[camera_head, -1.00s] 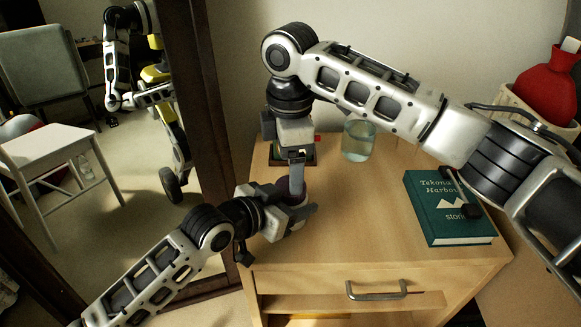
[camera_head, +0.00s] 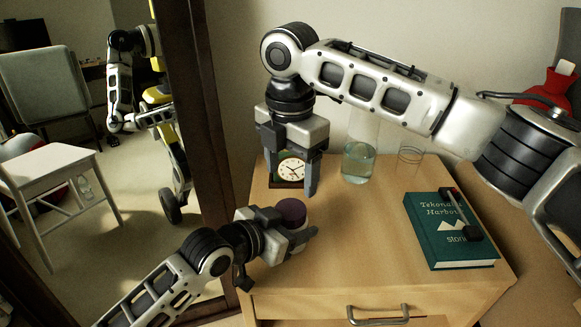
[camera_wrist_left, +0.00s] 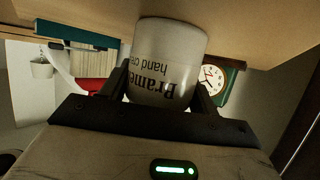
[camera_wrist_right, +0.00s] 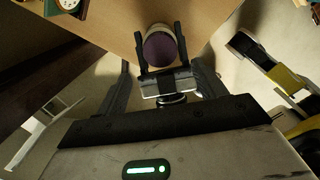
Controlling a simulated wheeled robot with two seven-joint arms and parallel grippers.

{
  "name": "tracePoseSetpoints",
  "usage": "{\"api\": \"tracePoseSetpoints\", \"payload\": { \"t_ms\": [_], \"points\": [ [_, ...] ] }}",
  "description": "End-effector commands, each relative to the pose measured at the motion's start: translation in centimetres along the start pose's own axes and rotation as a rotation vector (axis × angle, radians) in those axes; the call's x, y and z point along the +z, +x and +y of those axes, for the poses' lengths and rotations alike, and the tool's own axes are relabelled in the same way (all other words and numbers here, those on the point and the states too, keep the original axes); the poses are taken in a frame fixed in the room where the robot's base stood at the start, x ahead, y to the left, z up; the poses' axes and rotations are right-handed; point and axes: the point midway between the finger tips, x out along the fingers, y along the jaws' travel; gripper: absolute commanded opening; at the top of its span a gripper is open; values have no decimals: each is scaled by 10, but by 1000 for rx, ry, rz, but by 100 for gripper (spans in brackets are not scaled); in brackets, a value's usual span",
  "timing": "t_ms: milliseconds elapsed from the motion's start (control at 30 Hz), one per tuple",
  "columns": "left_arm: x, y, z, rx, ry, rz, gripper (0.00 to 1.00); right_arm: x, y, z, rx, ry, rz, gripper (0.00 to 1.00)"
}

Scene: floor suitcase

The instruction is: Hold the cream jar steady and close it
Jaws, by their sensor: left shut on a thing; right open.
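The cream jar is a white cylinder with dark print, seen in the left wrist view (camera_wrist_left: 170,60). A dark purple lid (camera_head: 291,212) sits on its top, also visible from above in the right wrist view (camera_wrist_right: 160,50). My left gripper (camera_head: 300,229) is shut around the jar's body and holds it upright at the nightstand's front left. My right gripper (camera_head: 292,190) points down, open and empty, above and behind the lid, apart from it. How tightly the lid sits I cannot tell. My left gripper hides most of the jar in the head view.
The wooden nightstand (camera_head: 350,235) carries an alarm clock (camera_head: 291,169) behind the right gripper, a glass of water (camera_head: 357,163), another empty-looking glass (camera_head: 411,154) and a green book (camera_head: 450,232) with a dark item on it. A framed mirror (camera_head: 200,120) stands close on the left.

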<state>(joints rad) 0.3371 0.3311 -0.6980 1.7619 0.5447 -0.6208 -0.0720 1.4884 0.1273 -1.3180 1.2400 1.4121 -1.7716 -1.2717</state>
Motion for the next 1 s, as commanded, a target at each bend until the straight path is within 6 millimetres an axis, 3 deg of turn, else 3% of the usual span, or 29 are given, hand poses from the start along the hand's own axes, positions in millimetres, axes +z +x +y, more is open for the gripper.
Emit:
{"api": "tracePoseSetpoints", "payload": {
  "t_ms": [600, 1000],
  "points": [
    [0, 0, 1, 1, 0, 0, 0, 0, 74, 0, -2, 2, 0, 70],
    [0, 0, 1, 1, -1, 0, 0, 0, 80, 0, 0, 2, 0, 67]
  ]
}}
